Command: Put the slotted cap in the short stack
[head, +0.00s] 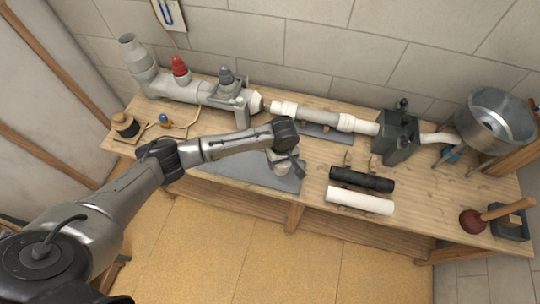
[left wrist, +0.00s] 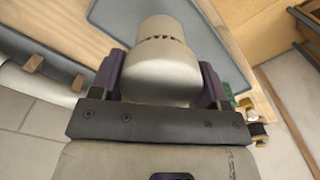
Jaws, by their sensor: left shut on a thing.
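My left gripper (head: 287,162) is shut on a pale grey, rounded cap with a row of slots, the slotted cap (left wrist: 161,72). In the left wrist view it sits between the purple finger pads (left wrist: 158,82), its narrower end pointing away from the gripper. In the head view the slotted cap (head: 279,161) is partly hidden by the gripper, over the grey mat. A grey upright pipe with an open top (head: 130,52) stands at the left end of the pipe run, well away from the gripper. I cannot tell whether this is the short stack. My right gripper is not in view.
The pipe run (head: 195,92) along the back carries a red-topped fitting (head: 180,68) and a grey valve (head: 228,80). A black pipe (head: 362,179) and white pipe (head: 359,201) lie right of the grey mat (head: 240,172).

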